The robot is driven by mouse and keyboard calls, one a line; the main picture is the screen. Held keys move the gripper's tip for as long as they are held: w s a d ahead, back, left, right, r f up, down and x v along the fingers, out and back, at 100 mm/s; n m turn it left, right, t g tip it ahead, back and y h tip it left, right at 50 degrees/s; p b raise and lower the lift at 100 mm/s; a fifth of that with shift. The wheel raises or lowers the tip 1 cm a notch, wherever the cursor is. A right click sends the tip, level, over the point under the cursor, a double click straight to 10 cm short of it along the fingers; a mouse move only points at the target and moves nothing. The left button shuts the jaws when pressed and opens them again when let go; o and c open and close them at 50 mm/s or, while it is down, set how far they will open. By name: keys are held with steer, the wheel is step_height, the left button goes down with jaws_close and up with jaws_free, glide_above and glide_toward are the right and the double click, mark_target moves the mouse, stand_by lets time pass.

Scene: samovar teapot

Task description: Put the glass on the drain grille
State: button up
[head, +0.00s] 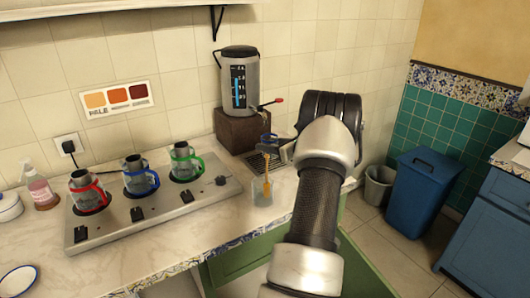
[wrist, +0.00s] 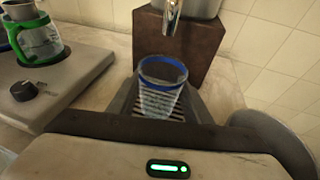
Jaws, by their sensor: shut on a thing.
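The clear glass with a blue rim (wrist: 163,72) is upright in the wrist view, just beyond the dark bar of my gripper (wrist: 160,130). My gripper is shut on it; the fingertips' contact is hard to see. In the head view the blue rim of the glass (head: 268,137) shows at my gripper (head: 268,148). The slatted drain grille (wrist: 143,128) lies behind and below the glass, in front of the brown block; it also shows in the head view (head: 286,154). I cannot tell whether the glass touches the grille.
The samovar (head: 239,82) stands on a brown block (head: 240,130), its spout (wrist: 172,18) near and beyond the glass. A cup with an amber stick (head: 262,192) stands on the counter below my gripper. A burner plate (head: 150,205) with three coloured-handled pots is to the left.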

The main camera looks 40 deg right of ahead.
steer(key=shift+w, duration=1.05)
steer(key=shift+w+f+b, duration=0.2)
steer(key=shift+f+b, duration=0.15)
steer(key=shift+f, duration=1.35)
steer(key=shift+f, duration=0.3)
steer(key=o, duration=1.1)
steer(key=shift+r, duration=0.1)
steer(key=shift+r, duration=0.1)
